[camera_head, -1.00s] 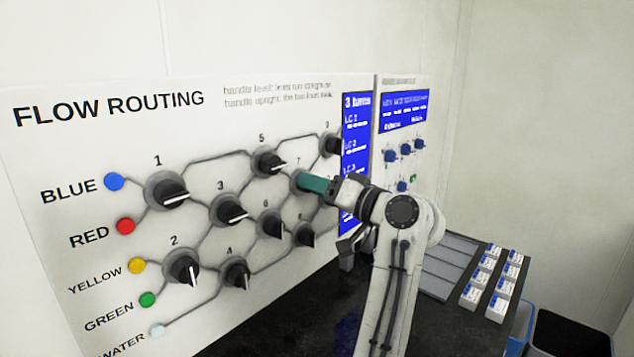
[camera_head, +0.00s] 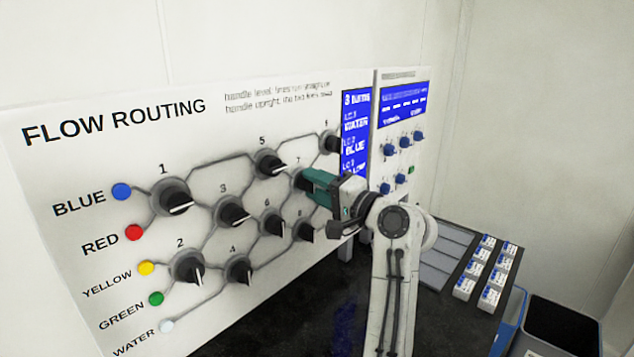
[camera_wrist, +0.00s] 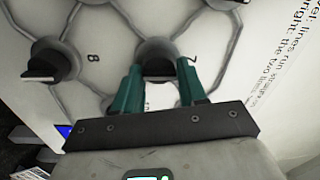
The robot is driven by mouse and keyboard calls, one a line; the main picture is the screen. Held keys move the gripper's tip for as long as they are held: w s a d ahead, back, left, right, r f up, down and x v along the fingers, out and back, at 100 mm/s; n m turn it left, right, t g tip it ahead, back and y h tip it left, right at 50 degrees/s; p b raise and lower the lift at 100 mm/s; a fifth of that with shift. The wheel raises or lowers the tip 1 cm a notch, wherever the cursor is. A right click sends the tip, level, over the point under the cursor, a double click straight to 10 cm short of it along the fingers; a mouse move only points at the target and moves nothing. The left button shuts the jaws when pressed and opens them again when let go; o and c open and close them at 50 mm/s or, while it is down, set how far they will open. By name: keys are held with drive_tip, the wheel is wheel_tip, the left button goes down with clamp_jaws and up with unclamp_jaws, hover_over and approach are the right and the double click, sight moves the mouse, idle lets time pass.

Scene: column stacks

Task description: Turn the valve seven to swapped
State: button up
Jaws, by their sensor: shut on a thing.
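Valve 7 (camera_head: 297,183) is a dark round knob on the white FLOW ROUTING panel (camera_head: 105,285), right of the middle. In the head view, my gripper (camera_head: 312,187) with its green fingers covers most of it. In the wrist view, valve 7 (camera_wrist: 157,47) sits between the two green fingers of my gripper (camera_wrist: 157,73), beside its printed 7. My gripper is shut on its handle. The handle's exact angle is hard to tell behind the fingers.
Valve 5 (camera_head: 268,163), valve 6 (camera_head: 270,223) and valve 8 (camera_head: 304,230) stand close around my gripper. A blue screen (camera_head: 354,125) is just right of it. A dark worktop with small labelled boxes (camera_head: 473,276) lies at lower right.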

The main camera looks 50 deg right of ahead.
drive_tip(key=shift+d+f, duration=0.15)
drive_tip(key=shift+f, duration=0.25)
drive_tip(key=o, duration=0.9)
drive_tip(key=shift+s+r, duration=0.1)
drive_tip(key=shift+o, duration=0.5)
drive_tip(key=shift+r, duration=0.1)
drive_tip(key=s+b, duration=0.2)
drive_tip(key=s, duration=0.8)
drive_tip(key=shift+s+f, duration=0.35)
drive_tip(key=shift+s+d, duration=0.1)
